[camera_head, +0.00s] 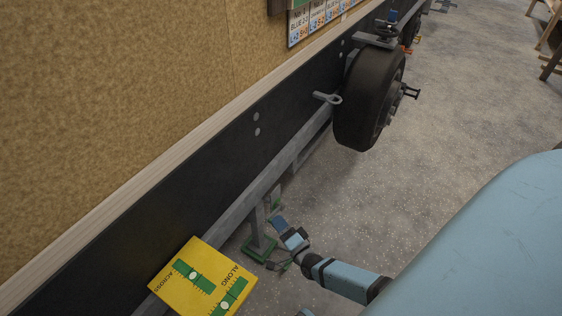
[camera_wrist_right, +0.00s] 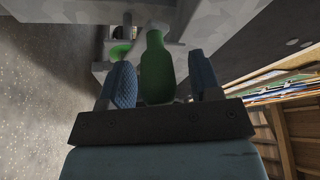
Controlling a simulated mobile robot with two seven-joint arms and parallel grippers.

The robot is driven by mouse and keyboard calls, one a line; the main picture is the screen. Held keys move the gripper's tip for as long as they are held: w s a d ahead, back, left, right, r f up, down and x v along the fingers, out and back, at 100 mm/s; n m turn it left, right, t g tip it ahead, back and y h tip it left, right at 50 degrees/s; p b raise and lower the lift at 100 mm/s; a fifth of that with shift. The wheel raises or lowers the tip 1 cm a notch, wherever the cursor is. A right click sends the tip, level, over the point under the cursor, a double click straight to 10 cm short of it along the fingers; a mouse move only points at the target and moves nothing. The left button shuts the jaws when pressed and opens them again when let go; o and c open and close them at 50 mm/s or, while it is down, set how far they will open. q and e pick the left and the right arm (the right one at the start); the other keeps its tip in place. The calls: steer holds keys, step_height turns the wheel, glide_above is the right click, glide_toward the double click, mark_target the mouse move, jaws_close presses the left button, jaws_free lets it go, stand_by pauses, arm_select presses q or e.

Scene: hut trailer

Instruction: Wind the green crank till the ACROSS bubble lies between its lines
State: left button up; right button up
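The yellow level plate (camera_head: 205,255) lies at the lower left of the head view, with two green vials marked ACROSS and ALONG. My right gripper (camera_head: 281,224) is low beside the trailer's frame at the green crank. In the right wrist view the crank's green handle (camera_wrist_right: 157,70) stands between my open fingers, with a gap on each side. My left gripper is out of view.
A green foot (camera_head: 260,248) stands on the floor below the frame rail (camera_head: 265,180). A black wheel (camera_head: 368,100) is farther along the trailer. The dark trailer side (camera_head: 205,165) is close on the left. Speckled floor (camera_head: 460,90) lies open to the right.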

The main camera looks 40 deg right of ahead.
steer(key=shift+s+f, duration=0.1)
steer(key=shift+s, duration=0.2)
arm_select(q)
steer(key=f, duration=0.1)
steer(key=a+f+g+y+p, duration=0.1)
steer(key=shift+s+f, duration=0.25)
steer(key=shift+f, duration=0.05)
arm_select(e)
steer(key=s, duration=0.7)
steer(key=shift+a+f, duration=0.15)
steer(key=shift+f, duration=0.3)
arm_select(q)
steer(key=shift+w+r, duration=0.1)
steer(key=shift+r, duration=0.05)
